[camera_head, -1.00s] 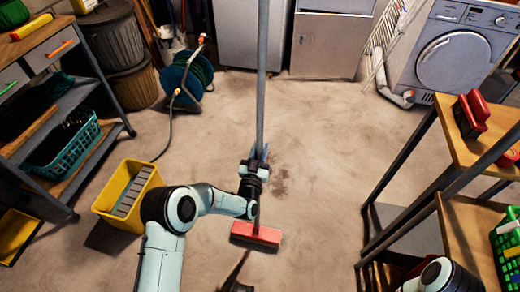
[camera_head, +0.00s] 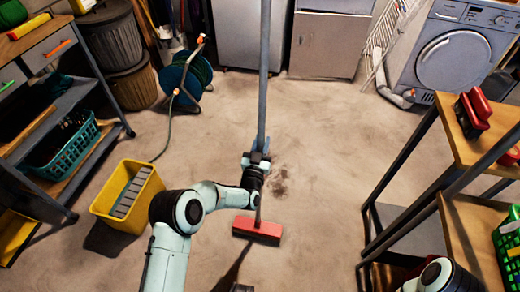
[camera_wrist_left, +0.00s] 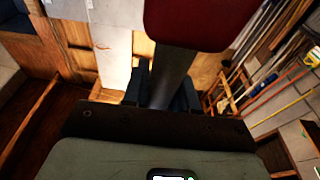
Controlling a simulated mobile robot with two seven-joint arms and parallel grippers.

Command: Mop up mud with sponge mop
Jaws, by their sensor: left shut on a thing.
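The sponge mop (camera_head: 264,80) has a long grey handle and a red head (camera_head: 257,230). Its handle stands steeply, and the head is low, near the floor; contact with the floor is unclear. My left gripper (camera_head: 257,160) is shut on the handle above the head. In the left wrist view, the grey shaft (camera_wrist_left: 172,75) runs between my left gripper's fingers (camera_wrist_left: 162,92), with the red part above. A dark mud patch (camera_head: 280,182) lies on the floor right of my left gripper, beyond the mop head. My right gripper is not in view.
A yellow bucket (camera_head: 127,196) with a grey insert stands left of my left arm. A shelf with a teal basket (camera_head: 68,150) is at left, a hose reel (camera_head: 186,78) behind. A wooden-topped rack (camera_head: 470,150) is at right. The middle floor is open.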

